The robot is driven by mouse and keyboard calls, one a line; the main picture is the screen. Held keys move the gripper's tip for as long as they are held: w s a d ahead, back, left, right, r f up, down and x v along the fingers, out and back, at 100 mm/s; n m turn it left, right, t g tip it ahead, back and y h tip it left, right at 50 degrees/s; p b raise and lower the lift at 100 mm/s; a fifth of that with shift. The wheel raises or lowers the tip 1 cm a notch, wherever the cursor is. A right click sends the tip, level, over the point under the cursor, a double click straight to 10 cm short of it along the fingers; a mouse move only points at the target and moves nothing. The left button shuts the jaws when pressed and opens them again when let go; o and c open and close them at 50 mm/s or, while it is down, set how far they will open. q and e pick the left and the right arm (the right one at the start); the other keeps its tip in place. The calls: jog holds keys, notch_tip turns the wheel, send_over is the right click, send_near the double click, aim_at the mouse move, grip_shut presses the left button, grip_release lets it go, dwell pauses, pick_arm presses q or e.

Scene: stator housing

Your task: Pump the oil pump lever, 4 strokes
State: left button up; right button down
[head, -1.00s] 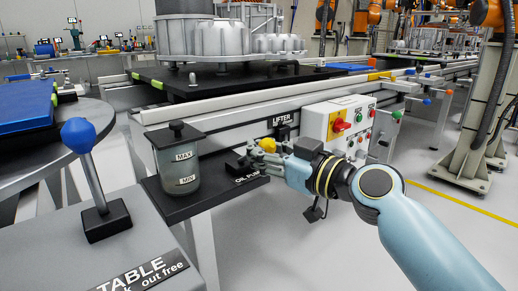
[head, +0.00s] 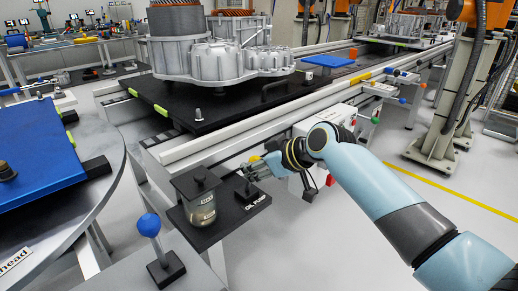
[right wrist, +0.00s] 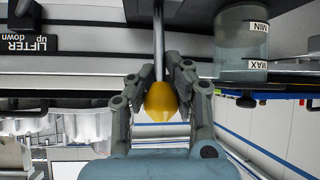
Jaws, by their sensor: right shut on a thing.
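The oil pump lever's yellow knob (head: 254,158) is above the black pump base (head: 248,193) with the OIL PUMP label. My right gripper (head: 260,168) is at the top of the lever, shut on it. In the right wrist view, the fingers (right wrist: 158,88) close around the yellow knob (right wrist: 160,104) and the end of the metal lever rod (right wrist: 158,45). The rod runs from the knob to the dark base. The oil reservoir (head: 201,208) with its dark lid stands left of the pump. My left gripper is out of view.
A blue-knobbed lever (head: 149,226) stands on the grey box in front. The conveyor rail (head: 215,143) and a black pallet with the stator housing (head: 222,60) lie behind the pump. A round table with a blue plate (head: 35,150) is at left.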

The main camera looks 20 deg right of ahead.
jog(key=shift+w+a+r+g+h+p, duration=0.3)
jog(key=shift+w+r+g+p, duration=0.3)
jog(key=shift+p, duration=0.45)
jog(key=shift+w+f+g, duration=0.2)
jog(key=shift+f+g, duration=0.05)
jog(key=shift+g, duration=0.05)
jog(key=shift+w+a, duration=0.1)
jog(key=shift+w, duration=0.2)
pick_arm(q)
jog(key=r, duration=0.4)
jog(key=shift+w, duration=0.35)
pick_arm(e)
jog(key=shift+w+a, duration=0.1)
jog(key=shift+w, duration=0.1)
jog(key=shift+w+r, duration=0.1)
jog(key=shift+w, duration=0.05)
jog(key=c, duration=1.1)
grip_release()
jog(key=shift+o, duration=0.2)
jog(key=v, duration=1.1)
jog(key=shift+s+r, duration=0.3)
